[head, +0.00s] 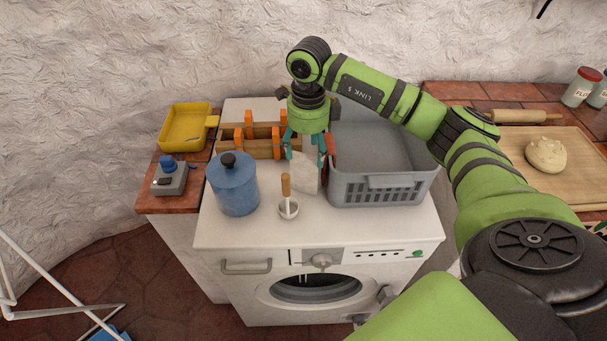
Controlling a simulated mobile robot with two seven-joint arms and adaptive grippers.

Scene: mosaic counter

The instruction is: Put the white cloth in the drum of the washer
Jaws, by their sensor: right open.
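The white cloth (306,174) lies on top of the white washer (240,236), left of the grey basket. My right gripper (307,158) points down over the cloth with its fingers apart, one on each side of the cloth's far part. I cannot tell whether the fingers touch it. The washer's round front opening, with the dark drum (318,289), shows low in the view. A grey-white part stands out at its right side; I cannot tell how far the door is open. My left gripper is not in view.
The grey basket (385,191) stands right of the cloth. A yellow tray (185,128) is farther left. The washer top's front strip is clear.

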